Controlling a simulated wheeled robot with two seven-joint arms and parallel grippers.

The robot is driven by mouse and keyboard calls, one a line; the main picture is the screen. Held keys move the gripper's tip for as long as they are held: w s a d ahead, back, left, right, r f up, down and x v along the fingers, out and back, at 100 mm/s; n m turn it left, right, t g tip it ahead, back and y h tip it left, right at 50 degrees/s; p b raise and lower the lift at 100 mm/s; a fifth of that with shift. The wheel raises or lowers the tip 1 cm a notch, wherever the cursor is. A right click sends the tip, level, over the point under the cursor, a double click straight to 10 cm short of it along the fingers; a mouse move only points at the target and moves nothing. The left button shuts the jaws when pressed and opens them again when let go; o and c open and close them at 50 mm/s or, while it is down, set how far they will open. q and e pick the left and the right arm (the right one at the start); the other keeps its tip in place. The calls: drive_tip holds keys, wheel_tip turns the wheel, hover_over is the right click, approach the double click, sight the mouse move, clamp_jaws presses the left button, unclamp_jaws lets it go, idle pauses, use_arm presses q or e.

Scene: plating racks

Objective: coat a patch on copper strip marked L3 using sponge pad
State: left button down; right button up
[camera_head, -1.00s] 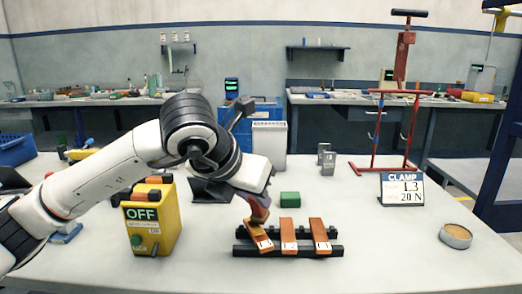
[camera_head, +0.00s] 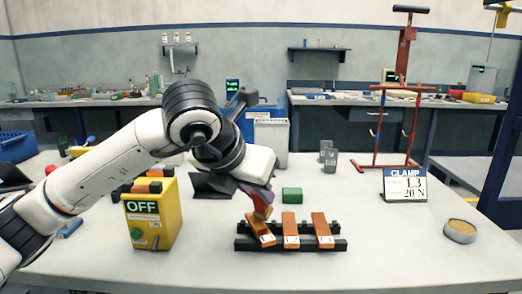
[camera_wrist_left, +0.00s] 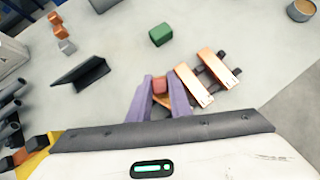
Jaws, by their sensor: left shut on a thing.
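Three copper strips lie side by side across a black rack (camera_head: 328,244): a left one (camera_head: 266,238), a middle one (camera_head: 290,228) and a right one (camera_head: 322,228). The left strip sits at a slant to the others. The small white labels on their near ends are too small to read surely. My left gripper (camera_head: 261,207) is shut on a reddish-orange block, likely the sponge pad (camera_wrist_left: 160,85), at the far end of the left strip. Contact between them cannot be made out. The fingers hide part of that strip in the wrist view. My right gripper is not in view.
A sign (camera_head: 405,186) reads CLAMP L3 20 N. A yellow box (camera_head: 155,218) marked OFF stands left of the rack. A green block (camera_head: 292,194) lies behind the rack. A round dish (camera_head: 460,231) is at the right. The table between rack and dish is clear.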

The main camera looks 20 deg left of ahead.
use_arm(q)
wheel_tip(320, 180, up, 4)
drive_tip(key=shift+f+p, duration=0.2)
drive_tip(key=shift+p, duration=0.55)
drive_tip(key=shift+r+p, duration=0.4)
drive_tip(key=shift+r, duration=0.25)
drive_tip(key=shift+r+p, duration=0.85)
drive_tip(key=shift+r, duration=0.75)
drive_tip(key=shift+s, duration=0.1)
